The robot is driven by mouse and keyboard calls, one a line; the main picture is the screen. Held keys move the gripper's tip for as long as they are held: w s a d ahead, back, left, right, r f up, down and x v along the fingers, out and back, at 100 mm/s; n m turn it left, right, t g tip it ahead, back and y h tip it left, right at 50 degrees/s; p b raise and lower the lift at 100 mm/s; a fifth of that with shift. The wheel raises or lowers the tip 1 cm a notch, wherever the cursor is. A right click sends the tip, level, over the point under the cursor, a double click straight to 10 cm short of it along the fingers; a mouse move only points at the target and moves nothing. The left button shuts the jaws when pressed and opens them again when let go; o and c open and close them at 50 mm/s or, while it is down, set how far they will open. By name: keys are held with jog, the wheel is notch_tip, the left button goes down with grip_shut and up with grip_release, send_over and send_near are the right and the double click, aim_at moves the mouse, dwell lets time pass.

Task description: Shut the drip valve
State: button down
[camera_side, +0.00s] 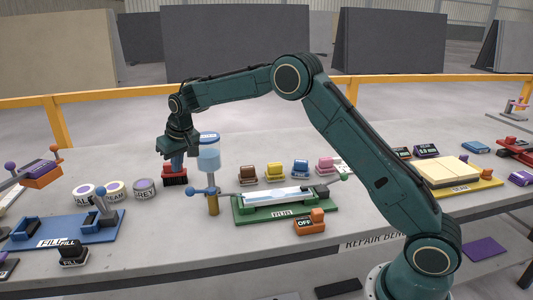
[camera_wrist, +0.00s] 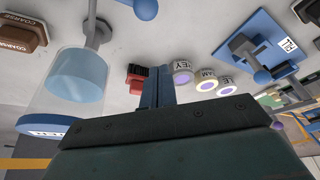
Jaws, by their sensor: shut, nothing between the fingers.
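The drip bottle (camera_side: 208,158) is a clear cylinder holding blue water on a brass-coloured post; it also shows at the left of the wrist view (camera_wrist: 78,75). Below it is a blue valve handle (camera_side: 200,191) with a ball end, lying roughly level in the side view; its ball (camera_wrist: 146,8) is at the top edge of the wrist view. I cannot tell the valve's setting. My gripper (camera_side: 174,160) is shut and empty, left of the bottle and above the handle's height. Its fingers (camera_wrist: 158,92) point down near a red brush (camera_side: 174,179).
A green RUB tray (camera_side: 243,215) stands right of the post, with an orange OFF switch (camera_side: 316,222) at its front. Several coloured blocks sit behind it. Labelled tins (camera_side: 115,190) and a blue FILL fixture (camera_side: 100,232) lie left. Bare slab lies in front of the post.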

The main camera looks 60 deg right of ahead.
jog(key=shift+s+a+f, duration=0.1)
jog(key=shift+s+f, duration=0.3)
jog(key=shift+f, duration=0.4)
jog(key=shift+s+f, duration=0.45)
jog(key=shift+f, duration=0.35)
jog(key=shift+s+a+f, duration=0.1)
jog(key=shift+s+f, duration=0.3)
jog(key=shift+f, duration=0.4)
jog(key=shift+s+a+n+y, duration=0.3)
jog(key=shift+s+a+n, duration=0.1)
jog(key=shift+n, duration=0.5)
jog(key=s+a+n+g+y, duration=0.1)
jog(key=s+n+g+y, duration=0.1)
jog(key=s+n, duration=0.6)
jog(key=n+y, duration=0.1)
jog(key=n, duration=0.4)
jog(key=shift+a+g+y, duration=0.2)
jog(key=shift+g+y, duration=0.1)
jog(key=shift+w+d, duration=0.1)
jog(key=shift+d, duration=0.05)
